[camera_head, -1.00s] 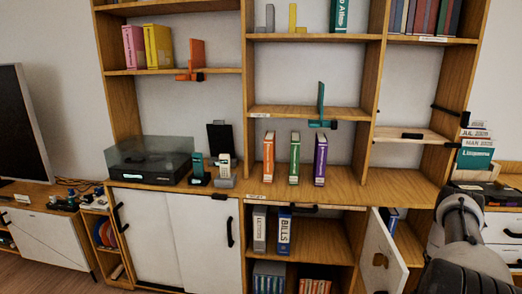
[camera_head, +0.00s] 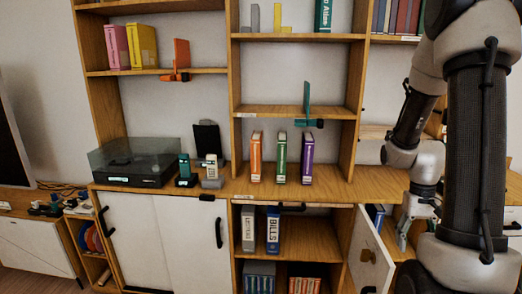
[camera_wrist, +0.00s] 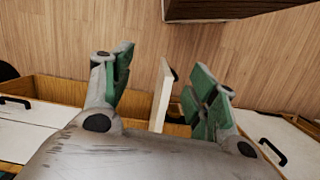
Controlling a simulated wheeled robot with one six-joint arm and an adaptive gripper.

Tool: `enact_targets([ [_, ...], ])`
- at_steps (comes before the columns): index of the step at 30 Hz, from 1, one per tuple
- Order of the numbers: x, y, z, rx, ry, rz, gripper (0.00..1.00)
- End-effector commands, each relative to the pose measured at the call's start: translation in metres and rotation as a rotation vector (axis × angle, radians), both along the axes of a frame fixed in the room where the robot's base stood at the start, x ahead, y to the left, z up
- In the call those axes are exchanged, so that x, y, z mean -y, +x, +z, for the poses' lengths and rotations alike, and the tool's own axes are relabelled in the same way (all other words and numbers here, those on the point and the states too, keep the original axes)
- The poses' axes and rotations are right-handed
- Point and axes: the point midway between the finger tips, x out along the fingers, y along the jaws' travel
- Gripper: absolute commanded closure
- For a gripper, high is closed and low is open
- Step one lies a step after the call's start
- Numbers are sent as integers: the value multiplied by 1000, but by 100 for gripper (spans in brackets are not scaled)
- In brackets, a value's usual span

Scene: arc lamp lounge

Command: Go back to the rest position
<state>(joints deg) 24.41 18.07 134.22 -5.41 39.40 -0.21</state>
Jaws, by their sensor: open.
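My gripper (camera_wrist: 163,82) is open and empty in the wrist view, its two green-padded fingers spread apart. In the camera_head view my gripper (camera_head: 406,238) hangs at the right, pointing down in front of the shelf unit, partly hidden by my own arm. The edge of an open white cabinet door (camera_wrist: 162,98) shows between the fingers in the wrist view; I cannot tell how far it is from them.
The open door (camera_head: 370,255) stands out left of my gripper. An orange binder (camera_head: 256,158), a green binder (camera_head: 281,158) and a purple binder (camera_head: 307,158) stand on the counter. A turntable (camera_head: 135,162) is further left. Wooden floor (camera_wrist: 80,40) shows clear.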

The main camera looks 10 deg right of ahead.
Motion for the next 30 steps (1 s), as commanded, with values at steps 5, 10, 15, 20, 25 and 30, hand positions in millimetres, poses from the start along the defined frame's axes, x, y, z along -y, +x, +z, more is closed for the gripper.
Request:
enact_targets([
  [5, -51, -31, 81, 37, 1, 47, 41],
  [10, -90, -59, 134, 139, -7, 113, 41],
  [15, -118, -71, 174, 334, -35, 201, 41],
  [20, -134, -75, 206, 498, -56, 277, 41],
  [25, -144, -76, 223, 585, -59, 327, 41],
  [30, -147, -74, 223, 584, -55, 340, 41],
])
